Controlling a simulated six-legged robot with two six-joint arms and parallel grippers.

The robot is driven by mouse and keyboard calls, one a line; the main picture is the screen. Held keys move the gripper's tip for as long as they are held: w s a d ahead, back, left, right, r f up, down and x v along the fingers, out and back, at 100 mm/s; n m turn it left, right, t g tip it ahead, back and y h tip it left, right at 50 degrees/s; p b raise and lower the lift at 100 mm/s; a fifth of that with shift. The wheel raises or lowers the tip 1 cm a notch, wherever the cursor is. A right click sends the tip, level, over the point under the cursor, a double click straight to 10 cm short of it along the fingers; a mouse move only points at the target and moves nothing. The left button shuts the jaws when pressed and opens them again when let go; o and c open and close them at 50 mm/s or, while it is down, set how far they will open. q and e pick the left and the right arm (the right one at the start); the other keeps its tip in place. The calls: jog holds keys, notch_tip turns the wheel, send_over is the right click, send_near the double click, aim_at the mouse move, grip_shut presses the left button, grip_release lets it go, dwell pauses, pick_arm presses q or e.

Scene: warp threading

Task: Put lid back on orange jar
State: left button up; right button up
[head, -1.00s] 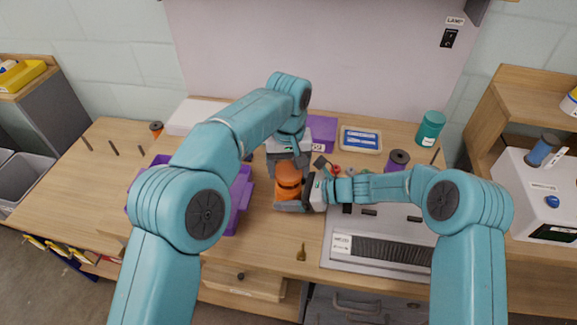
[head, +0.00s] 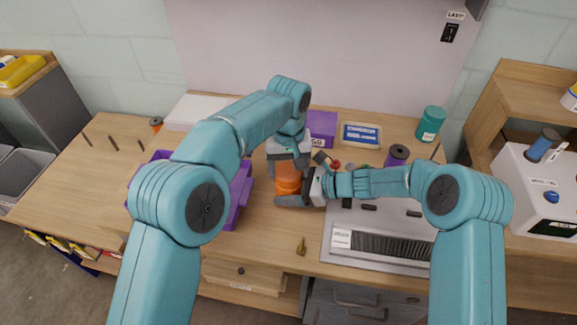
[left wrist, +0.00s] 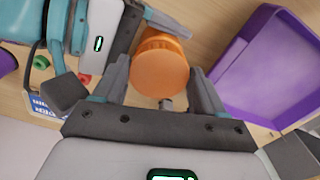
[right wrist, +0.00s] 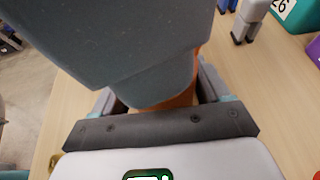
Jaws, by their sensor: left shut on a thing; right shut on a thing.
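The orange jar (head: 288,184) stands near the front middle of the table, partly covered by both grippers. My right gripper (head: 293,199) is shut on its lower part. In the right wrist view the jar (right wrist: 183,98) is mostly hidden behind a large grey arm part. My left gripper (head: 288,160) is directly above, pointing down, and is shut on the orange lid. In the left wrist view the round orange lid (left wrist: 160,68) lies between the fingers. I cannot tell whether the lid touches the jar's rim or is seated on it.
A purple tray (head: 240,198) stands left of the jar. A grey machine with a dark slotted strip (head: 390,250) is at the right. A small brass piece (head: 301,247) lies in front. A blue-labelled box (head: 361,135) and teal jar (head: 430,124) stand behind.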

pick_arm(q)
jog(key=shift+f, duration=0.45)
